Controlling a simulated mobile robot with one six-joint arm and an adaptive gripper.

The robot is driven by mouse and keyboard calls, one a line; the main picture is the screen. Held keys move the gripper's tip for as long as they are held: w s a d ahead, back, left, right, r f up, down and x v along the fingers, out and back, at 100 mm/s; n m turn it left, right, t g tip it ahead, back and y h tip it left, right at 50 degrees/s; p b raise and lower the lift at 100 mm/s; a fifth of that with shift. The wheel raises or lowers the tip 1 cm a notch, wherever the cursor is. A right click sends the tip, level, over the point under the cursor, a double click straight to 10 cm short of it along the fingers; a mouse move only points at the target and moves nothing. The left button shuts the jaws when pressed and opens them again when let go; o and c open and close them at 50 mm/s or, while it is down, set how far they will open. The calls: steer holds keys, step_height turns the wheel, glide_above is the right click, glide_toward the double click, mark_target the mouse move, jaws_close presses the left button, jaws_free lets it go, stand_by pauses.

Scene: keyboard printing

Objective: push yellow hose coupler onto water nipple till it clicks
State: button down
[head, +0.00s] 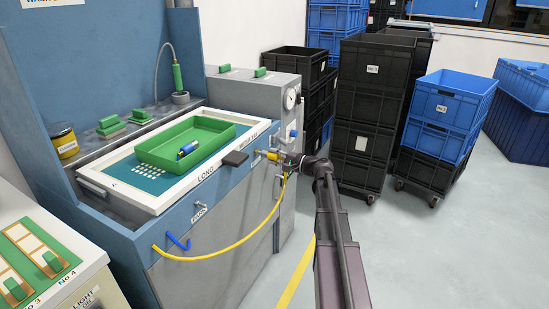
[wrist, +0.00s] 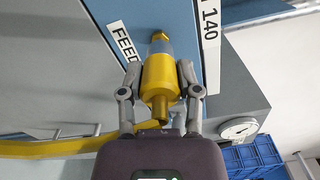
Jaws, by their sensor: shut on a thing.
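The yellow hose coupler (wrist: 158,78) is between the two fingers of my gripper (wrist: 158,88), which is shut on it. A grey collar (wrist: 159,47) is at the coupler's far end. Beyond it, the brass-coloured water nipple (wrist: 159,36) sticks out of the blue panel beside the FEED label. The collar is in line with the nipple and overlaps it in the wrist view. I cannot tell how far it is seated. In the head view, my gripper (head: 290,159) and the coupler (head: 273,155) are at the machine's right front. The yellow hose (head: 232,252) hangs from there in a curve.
A blue hook (head: 178,241) is on the machine's front near the hose's left end. A green tray (head: 225,124) lies on the machine top, and a gauge (head: 290,99) is at its right.

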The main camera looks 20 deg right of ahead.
steer(key=shift+x, duration=0.85)
steer(key=shift+c, duration=1.1)
jaws_free()
steer(key=shift+v, duration=2.95)
steer(key=shift+s, duration=0.1)
steer(key=v, duration=1.2)
